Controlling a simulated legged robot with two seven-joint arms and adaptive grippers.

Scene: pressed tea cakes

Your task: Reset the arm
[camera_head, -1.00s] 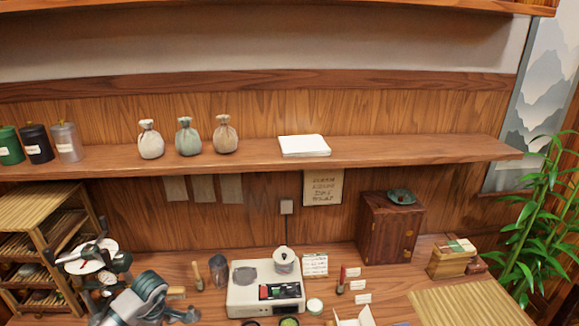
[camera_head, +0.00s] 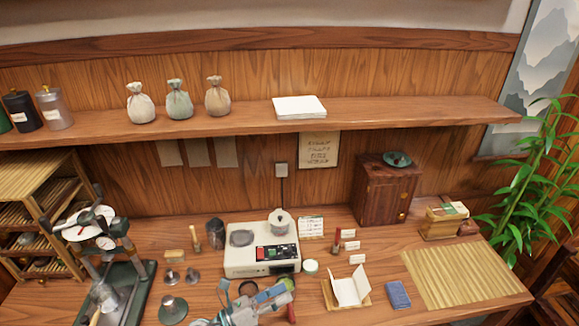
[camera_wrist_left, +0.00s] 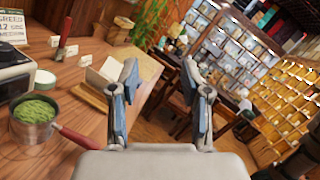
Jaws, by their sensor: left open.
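My left gripper (camera_head: 272,293) is at the front edge of the head view, low centre, in front of the white machine. In the left wrist view its two blue-grey fingers (camera_wrist_left: 160,75) stand wide apart with nothing between them. They point past the workbench (camera_head: 200,290) toward the room. A pot of green tea leaves (camera_wrist_left: 36,110) with a red handle (camera_wrist_left: 75,141) is left of the fingers in that view; in the head view my gripper partly covers it. My right gripper is in no view.
The white machine (camera_head: 238,262), an open paper wrapper (camera_head: 349,287), a blue booklet (camera_head: 398,294) and a bamboo mat (camera_head: 460,276) are on the bench. A metal press (camera_head: 110,275) stands at left. A shelf (camera_head: 400,112) runs above. Chairs (camera_wrist_left: 175,85) stand beyond the bench.

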